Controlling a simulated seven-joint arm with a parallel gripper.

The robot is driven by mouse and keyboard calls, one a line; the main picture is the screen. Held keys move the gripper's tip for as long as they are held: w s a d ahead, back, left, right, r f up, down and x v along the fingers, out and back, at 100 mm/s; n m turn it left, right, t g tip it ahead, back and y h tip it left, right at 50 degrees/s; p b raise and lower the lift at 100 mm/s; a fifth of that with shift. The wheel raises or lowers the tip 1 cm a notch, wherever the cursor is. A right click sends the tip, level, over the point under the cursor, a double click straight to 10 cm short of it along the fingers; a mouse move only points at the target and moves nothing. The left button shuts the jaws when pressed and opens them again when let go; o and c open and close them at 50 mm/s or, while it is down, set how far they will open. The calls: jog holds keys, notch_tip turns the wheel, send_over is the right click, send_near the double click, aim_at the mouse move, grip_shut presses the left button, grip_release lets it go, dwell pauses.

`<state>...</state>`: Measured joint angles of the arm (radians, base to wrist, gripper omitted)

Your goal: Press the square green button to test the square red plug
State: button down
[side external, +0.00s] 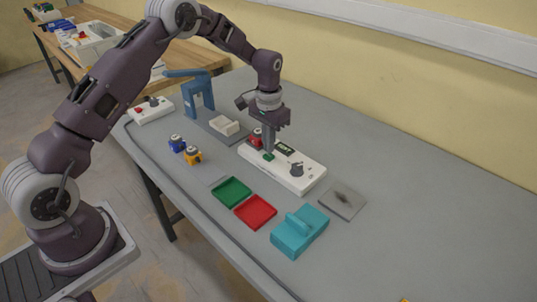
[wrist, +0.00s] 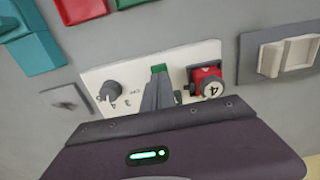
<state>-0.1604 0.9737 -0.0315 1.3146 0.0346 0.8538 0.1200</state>
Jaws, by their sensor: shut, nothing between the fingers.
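The white socket box (side external: 312,176) lies on the grey table, also visible in the wrist view (wrist: 205,52). The square red plug (side external: 255,139) sits in the box; in the wrist view the red plug (wrist: 200,75) shows a round face marked 4. The green button (side external: 268,157) is beside it; in the wrist view the green button (wrist: 158,69) is partly covered by my fingers. My gripper (side external: 268,150) is shut and empty, pointing down with its tips at the button; in the wrist view my gripper (wrist: 158,80) overlaps it. I cannot tell whether they touch.
A dark knob (side external: 296,168) and a small display (side external: 285,148) are on the box. A green tray (side external: 232,192), a red tray (side external: 255,211) and a teal block (side external: 299,232) lie in front. Blue (side external: 177,143) and yellow (side external: 193,155) plugs stand left.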

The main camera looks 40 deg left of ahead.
jog(key=shift+f, duration=0.2)
jog(key=shift+f, duration=0.75)
dwell(0.3)
jog(key=shift+r, duration=2.45)
